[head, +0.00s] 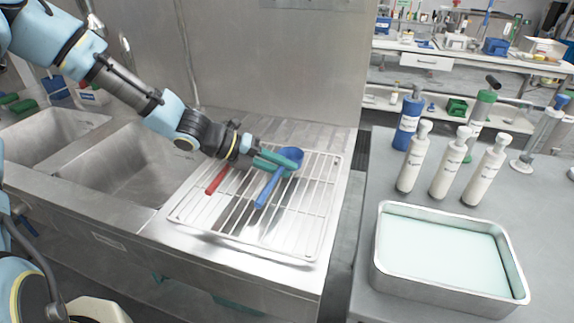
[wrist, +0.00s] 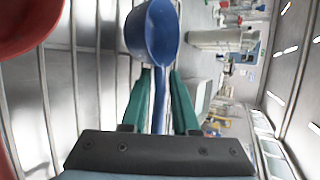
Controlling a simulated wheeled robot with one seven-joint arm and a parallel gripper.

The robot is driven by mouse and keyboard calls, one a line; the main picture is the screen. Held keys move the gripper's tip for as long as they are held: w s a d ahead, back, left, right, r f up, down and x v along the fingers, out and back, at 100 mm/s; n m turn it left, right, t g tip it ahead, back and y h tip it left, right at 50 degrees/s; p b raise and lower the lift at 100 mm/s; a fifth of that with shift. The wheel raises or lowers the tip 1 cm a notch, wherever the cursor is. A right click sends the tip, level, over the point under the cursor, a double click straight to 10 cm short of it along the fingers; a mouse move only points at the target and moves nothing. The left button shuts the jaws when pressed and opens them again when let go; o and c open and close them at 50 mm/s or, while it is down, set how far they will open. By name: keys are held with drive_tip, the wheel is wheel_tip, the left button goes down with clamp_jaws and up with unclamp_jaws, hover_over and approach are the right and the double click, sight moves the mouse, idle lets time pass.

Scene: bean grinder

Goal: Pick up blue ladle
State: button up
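The blue ladle (head: 268,190) rests on the white wire rack, its bowl toward the back and its handle toward the front. In the wrist view its round bowl (wrist: 151,32) is just beyond my fingertips, and its handle (wrist: 160,105) runs between the two green fingers. My gripper (head: 279,160) is at the ladle's bowl end; it also shows in the wrist view (wrist: 160,72). The fingers look open, with a gap on each side of the handle. Part of the bowl is hidden behind a finger in the head view.
A red ladle (head: 217,180) lies left of the blue one on the rack (head: 304,225). Two sink basins (head: 128,165) are further left. On the right, a grey table holds white bottles (head: 450,163) and a metal tray (head: 381,268). A metal wall stands behind the rack.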

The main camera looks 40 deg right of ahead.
drive_tip(key=shift+f, duration=0.1)
clamp_jaws()
idle(0.7)
